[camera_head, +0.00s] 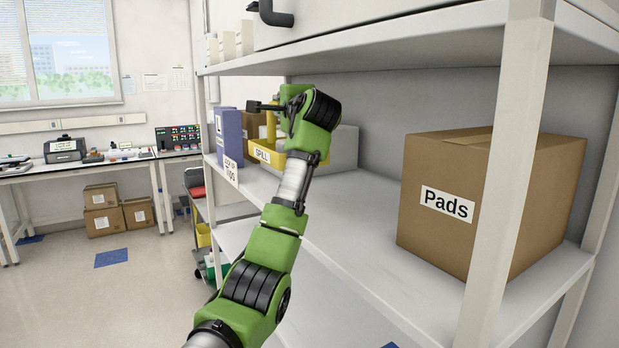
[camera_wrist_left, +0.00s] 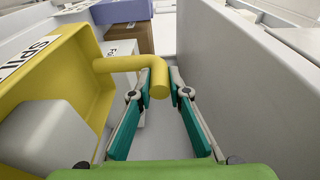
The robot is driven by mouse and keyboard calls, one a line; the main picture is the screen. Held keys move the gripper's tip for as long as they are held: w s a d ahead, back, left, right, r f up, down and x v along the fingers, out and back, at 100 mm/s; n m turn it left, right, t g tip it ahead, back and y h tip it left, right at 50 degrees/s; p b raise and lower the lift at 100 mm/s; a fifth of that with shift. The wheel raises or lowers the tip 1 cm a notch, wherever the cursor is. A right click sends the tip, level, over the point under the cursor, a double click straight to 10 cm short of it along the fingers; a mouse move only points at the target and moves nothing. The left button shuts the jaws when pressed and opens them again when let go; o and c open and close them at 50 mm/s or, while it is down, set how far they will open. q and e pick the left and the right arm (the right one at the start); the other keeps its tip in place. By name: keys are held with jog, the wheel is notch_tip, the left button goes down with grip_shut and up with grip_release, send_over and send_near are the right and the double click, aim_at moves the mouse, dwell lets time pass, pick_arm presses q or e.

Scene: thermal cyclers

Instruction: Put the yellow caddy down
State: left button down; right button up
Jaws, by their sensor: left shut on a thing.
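The yellow caddy (camera_head: 264,155), labelled SPILL, is at the middle shelf level in the head view, partly behind my left arm. In the left wrist view its tray wall (camera_wrist_left: 75,60) fills the left side, with a pale block inside. Its handle (camera_wrist_left: 159,78) is a round yellow bar ending between the fingers. My left gripper (camera_wrist_left: 161,84) is shut on that handle. In the head view my left gripper (camera_head: 265,107) is above the caddy. I cannot tell whether the caddy's base touches the shelf (camera_head: 325,222). My right gripper is out of view.
A Pads carton (camera_head: 490,190) sits nearer right, behind a white upright (camera_head: 515,130). An upper shelf hangs above.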

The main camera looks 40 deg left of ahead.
pick_arm(q)
jog(key=d+f+p, duration=0.1)
jog(key=d, duration=0.1)
jog(key=d+p, duration=0.1)
jog(key=d, duration=0.2)
jog(key=s+d+f+p, duration=0.1)
jog(key=d, duration=0.2)
jog(key=shift+d+f, duration=0.15)
jog(key=shift+f, duration=0.15)
jog(key=d+f, duration=0.2)
jog(key=d+f+p, duration=0.1)
jog(key=d+f, duration=0.1)
jog(key=f, duration=0.1)
jog(key=shift+f+p, duration=0.1)
jog(key=shift+p, duration=0.2)
jog(key=shift+f, duration=0.25)
jog(key=f+p, duration=0.1)
jog(key=d+f+p, duration=0.1)
jog(key=f, duration=0.1)
jog(key=shift+f+p, duration=0.2)
jog(key=shift+p, duration=0.1)
jog(key=shift+f, duration=0.2)
jog(key=shift+a, duration=0.1)
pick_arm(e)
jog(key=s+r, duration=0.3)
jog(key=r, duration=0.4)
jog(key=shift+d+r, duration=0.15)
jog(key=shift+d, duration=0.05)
pick_arm(q)
jog(key=shift+f, duration=0.1)
